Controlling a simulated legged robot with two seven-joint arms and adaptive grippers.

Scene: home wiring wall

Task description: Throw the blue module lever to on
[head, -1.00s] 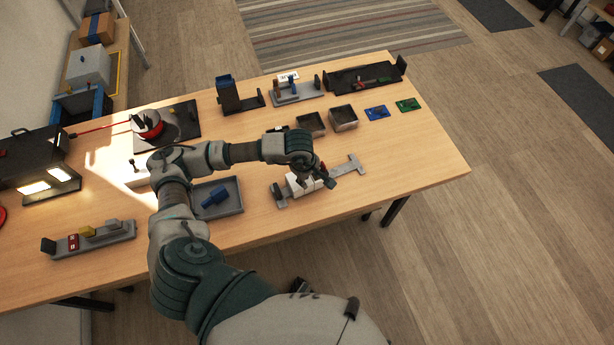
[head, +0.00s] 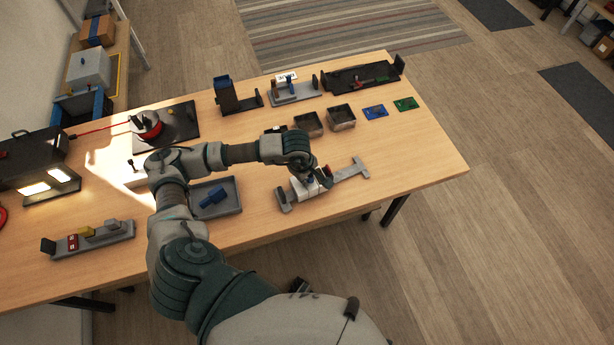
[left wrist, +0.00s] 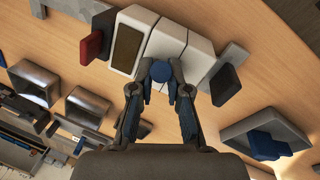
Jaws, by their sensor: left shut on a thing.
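A row of white modules (left wrist: 166,45) sits on a grey rail (head: 350,172) near the table's front edge. In the left wrist view the blue lever (left wrist: 160,71) shows as a round blue end in front of the modules. My left gripper (left wrist: 160,88) has its two fingertips on either side of this lever and is shut on it. In the head view my left gripper (head: 318,180) is over the modules and hides part of them. I cannot tell the lever's exact tilt. My right gripper is not in view.
A red block (left wrist: 92,47) is beside the modules, with a dark stop (left wrist: 225,85) at the other side. A grey tray (head: 232,205) with a blue part lies left. Two dark bins (head: 341,118) stand behind.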

